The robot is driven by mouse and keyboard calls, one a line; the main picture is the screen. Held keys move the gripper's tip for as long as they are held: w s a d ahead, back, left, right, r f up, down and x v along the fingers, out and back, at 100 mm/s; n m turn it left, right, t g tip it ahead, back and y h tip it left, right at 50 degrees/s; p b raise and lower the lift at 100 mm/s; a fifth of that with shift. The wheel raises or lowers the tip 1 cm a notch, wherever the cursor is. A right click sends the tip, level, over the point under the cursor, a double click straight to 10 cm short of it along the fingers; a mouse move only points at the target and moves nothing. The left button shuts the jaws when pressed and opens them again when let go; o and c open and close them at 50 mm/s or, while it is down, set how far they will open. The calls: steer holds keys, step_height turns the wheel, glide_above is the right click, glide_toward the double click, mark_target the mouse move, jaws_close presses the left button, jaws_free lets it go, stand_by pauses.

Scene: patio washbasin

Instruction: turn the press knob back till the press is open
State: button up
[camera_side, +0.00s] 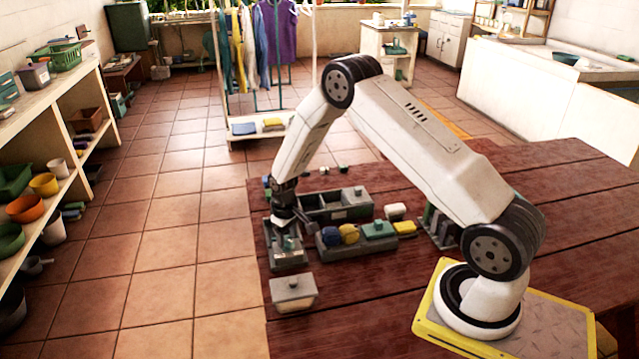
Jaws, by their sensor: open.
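The press looks to be the low grey device (288,258) with green parts near the table's left edge. My gripper (286,222) points down right over it, at the end of my arm. The knob cannot be made out; my gripper seems to cover that spot. The fingers are too small to see clearly, and I cannot tell whether they touch the knob. How far the press is open cannot be seen.
A grey lidded box (293,293) stands just in front of the press. A grey divided tray (345,207) lies behind it. A row of yellow, blue and green items (378,230) sits to the right. The wooden table (560,190) is clear at right.

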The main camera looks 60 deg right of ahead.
mark_target(287, 241)
steer(key=shift+r, duration=3.4)
steer(key=shift+a+r, duration=0.1)
steer(key=shift+s+a+r, duration=0.15)
steer(key=shift+r, duration=0.05)
steer(key=s+a+r+t, duration=0.1)
steer(key=s+a+r, duration=0.4)
steer(key=s, duration=0.4)
steer(key=s+a+r+t, duration=0.1)
steer(key=s+a+r, duration=0.5)
steer(key=s, duration=0.3)
steer(key=shift+a+n+t, duration=0.3)
steer(key=shift+a+n, duration=0.1)
steer(key=shift+a, duration=0.15)
